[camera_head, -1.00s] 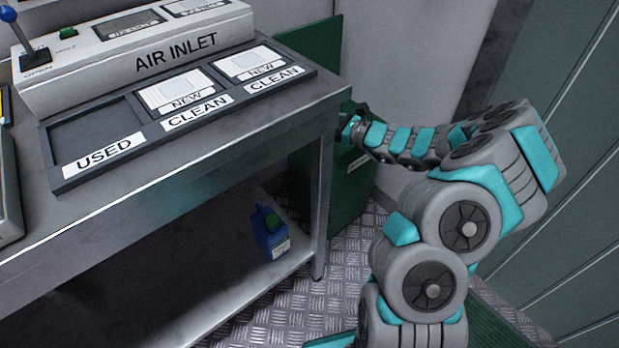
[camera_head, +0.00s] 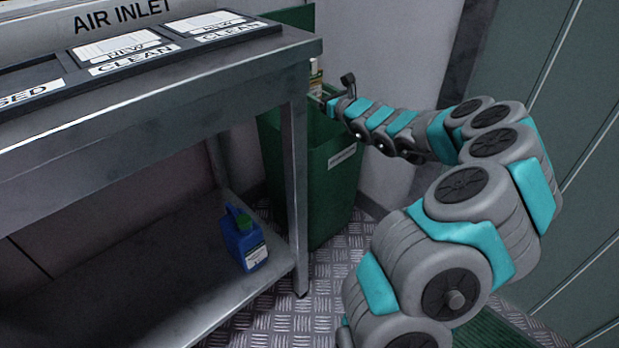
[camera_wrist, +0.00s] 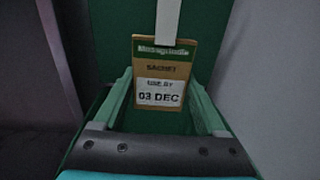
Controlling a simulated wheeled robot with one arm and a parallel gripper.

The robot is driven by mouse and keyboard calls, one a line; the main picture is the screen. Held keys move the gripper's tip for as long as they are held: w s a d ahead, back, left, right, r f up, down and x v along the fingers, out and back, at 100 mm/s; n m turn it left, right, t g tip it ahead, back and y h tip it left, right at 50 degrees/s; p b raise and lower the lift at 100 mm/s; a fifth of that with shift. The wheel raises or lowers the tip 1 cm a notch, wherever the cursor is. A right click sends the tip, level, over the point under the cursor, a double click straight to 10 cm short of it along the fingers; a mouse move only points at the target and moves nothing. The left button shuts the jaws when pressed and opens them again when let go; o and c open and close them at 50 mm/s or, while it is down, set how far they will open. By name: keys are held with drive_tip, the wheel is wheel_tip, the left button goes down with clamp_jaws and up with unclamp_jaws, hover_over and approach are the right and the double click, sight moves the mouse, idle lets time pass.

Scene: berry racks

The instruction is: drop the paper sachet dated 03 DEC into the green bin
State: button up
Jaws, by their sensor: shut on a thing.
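The paper sachet (camera_wrist: 163,70) is brown with a green band and a white label reading USE BY 03 DEC. It stands upright between the two fingers of my gripper (camera_head: 328,100), which is shut on it. Its pale top also shows in the head view (camera_head: 316,76), partly hidden by the gripper and bin. The green bin (camera_head: 335,175) stands on the floor beyond the bench's right end. My gripper is at the bin's top, and the sachet appears over its opening. Green bin surfaces fill the wrist view behind the sachet. The depth of the sachet relative to the rim is unclear.
A metal bench (camera_head: 180,95) stands left of the bin, its corner and leg close to it. The bench holds a tray with CLEAN and USED labels. A blue jug (camera_head: 242,240) sits on the lower shelf. A grey wall (camera_head: 400,60) is behind the bin.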

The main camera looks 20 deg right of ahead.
drive_tip(key=shift+f+b, duration=1.05)
drive_tip(key=shift+f, duration=0.8)
drive_tip(key=o, duration=0.9)
drive_tip(key=s, duration=0.7)
drive_tip(key=shift+s+p, duration=0.2)
drive_tip(key=shift+p, duration=0.2)
